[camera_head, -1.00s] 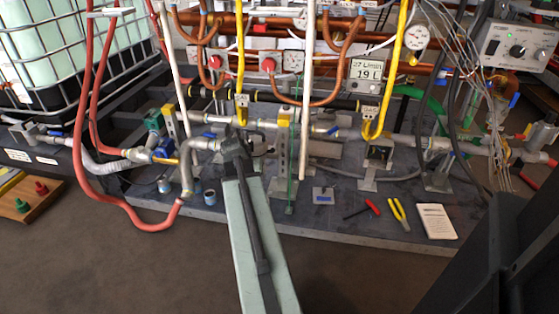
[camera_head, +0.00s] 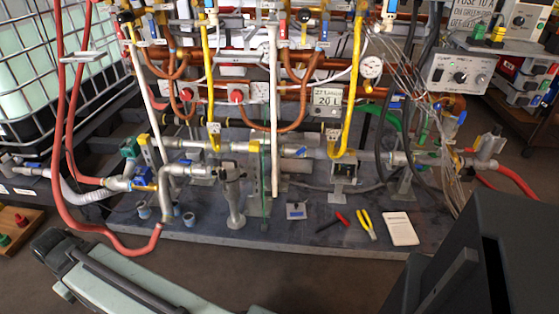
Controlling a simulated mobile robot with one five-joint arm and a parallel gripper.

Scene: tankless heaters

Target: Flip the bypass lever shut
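Several small valve levers show on the pipework, and I cannot tell which one is the bypass lever. At the top middle are a red lever (camera_head: 283,30) and a blue lever (camera_head: 324,32), both roughly upright. Another blue lever (camera_head: 153,27) stands at the upper left. Small blue handles also sit low on the grey pipe, one at the left (camera_head: 143,175). My pale green arm link with its black joint lies across the lower left, apart from the pipes. My gripper is not in view, so its opening is hidden.
A white caged tank (camera_head: 40,80) stands at the left. A red hose (camera_head: 75,200) loops down in front. Pliers (camera_head: 366,225), a screwdriver (camera_head: 333,222) and a notepad (camera_head: 401,229) lie on the grey platform. A control box (camera_head: 460,75) is at the right. Bare floor is in front.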

